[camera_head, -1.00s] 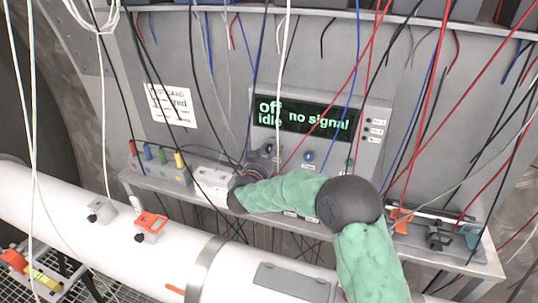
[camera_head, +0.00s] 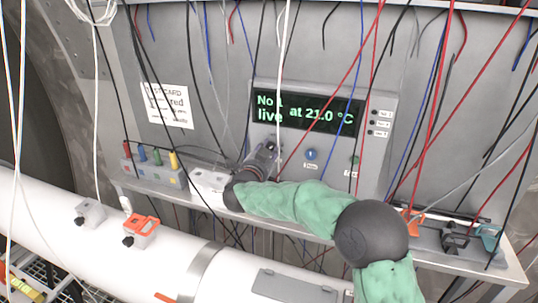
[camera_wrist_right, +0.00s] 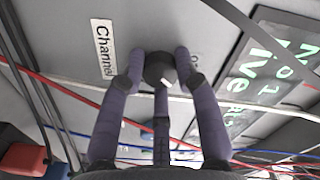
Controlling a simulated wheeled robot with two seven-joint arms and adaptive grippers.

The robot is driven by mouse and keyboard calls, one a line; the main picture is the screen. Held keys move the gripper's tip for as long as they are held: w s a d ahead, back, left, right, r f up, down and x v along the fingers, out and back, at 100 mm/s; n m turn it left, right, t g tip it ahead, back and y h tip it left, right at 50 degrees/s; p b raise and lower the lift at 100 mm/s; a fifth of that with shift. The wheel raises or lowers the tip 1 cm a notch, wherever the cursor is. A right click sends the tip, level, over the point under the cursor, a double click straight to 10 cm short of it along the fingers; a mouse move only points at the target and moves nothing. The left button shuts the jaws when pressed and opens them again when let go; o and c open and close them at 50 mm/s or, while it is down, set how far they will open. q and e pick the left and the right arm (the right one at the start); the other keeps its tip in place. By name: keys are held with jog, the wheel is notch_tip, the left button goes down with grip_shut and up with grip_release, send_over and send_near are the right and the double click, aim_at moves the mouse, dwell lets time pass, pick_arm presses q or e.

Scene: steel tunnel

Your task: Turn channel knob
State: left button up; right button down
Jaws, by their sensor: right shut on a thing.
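The grey console panel (camera_head: 378,185) has a dark display (camera_head: 305,113) with green text reading "No 1 live at 21.0 °C". In the right wrist view, the dark round channel knob (camera_wrist_right: 160,69) with a pale mark sits beside a "Channel" label (camera_wrist_right: 103,46). My right gripper (camera_wrist_right: 160,60) has its purple fingers closed around this knob. In the head view my right gripper (camera_head: 270,149) is at the panel's left side below the display and hides the knob. My left gripper is not in view.
A box with coloured plugs (camera_head: 155,168) and a white box (camera_head: 208,185) stand left. Many loose wires hang in front. A white pipe (camera_head: 60,205) runs below.

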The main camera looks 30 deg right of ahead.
jog(key=shift+a+f, duration=0.1)
jog(key=shift+f, duration=0.1)
jog(key=c, duration=0.9)
grip_release()
jog(key=shift+r, duration=0.1)
jog(key=v, duration=1.2)
